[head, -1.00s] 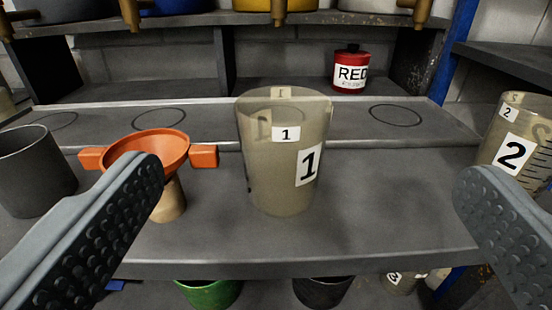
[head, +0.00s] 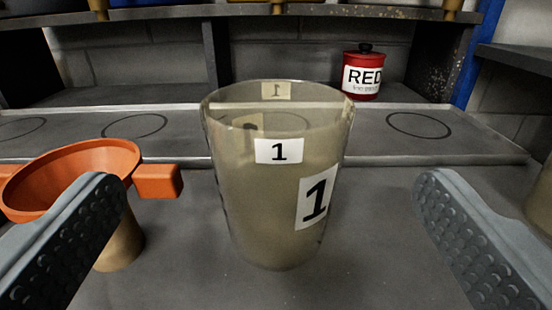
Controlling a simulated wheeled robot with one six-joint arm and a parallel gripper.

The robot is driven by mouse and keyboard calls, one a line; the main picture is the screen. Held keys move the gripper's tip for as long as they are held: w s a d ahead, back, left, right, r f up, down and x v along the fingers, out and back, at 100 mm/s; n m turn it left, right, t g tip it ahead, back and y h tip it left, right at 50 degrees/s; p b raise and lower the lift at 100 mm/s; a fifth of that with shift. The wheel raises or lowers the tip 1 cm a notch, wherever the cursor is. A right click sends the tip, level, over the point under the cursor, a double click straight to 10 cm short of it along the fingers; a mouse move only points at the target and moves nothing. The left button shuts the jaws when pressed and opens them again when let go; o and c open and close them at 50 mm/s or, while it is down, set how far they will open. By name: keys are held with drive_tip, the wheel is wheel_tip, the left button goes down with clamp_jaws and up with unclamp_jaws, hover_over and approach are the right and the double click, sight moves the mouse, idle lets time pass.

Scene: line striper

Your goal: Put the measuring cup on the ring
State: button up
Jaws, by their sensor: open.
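The measuring cup (head: 275,200) is a translucent beige cup with labels marked 1. It stands upright on the grey shelf in the middle of the head view. My gripper (head: 267,185) is open, with one grey studded finger at the left and one at the right. The cup shows between the fingers, with a gap on both sides, and looks a little farther away than the fingertips. Black ring outlines are drawn on the raised ledge behind: one at the right (head: 418,125), one at left centre (head: 134,125) and one at the far left (head: 22,127). The cup may hide part of the ledge.
An orange funnel (head: 75,175) on a tan stand is close beside the left finger. A red paint can (head: 362,75) sits on the back shelf at the right. Part of another cup (head: 541,200) shows at the right edge.

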sight(271, 140)
drive_tip(key=shift+w, duration=3.2)
drive_tip(key=shift+w+d+f, duration=0.1)
drive_tip(key=shift+w, duration=1.2)
drive_tip(key=shift+w+d+f, duration=0.1)
drive_tip(key=shift+w, duration=1.15)
drive_tip(key=shift+r, duration=0.15)
drive_tip(key=c, duration=1.2)
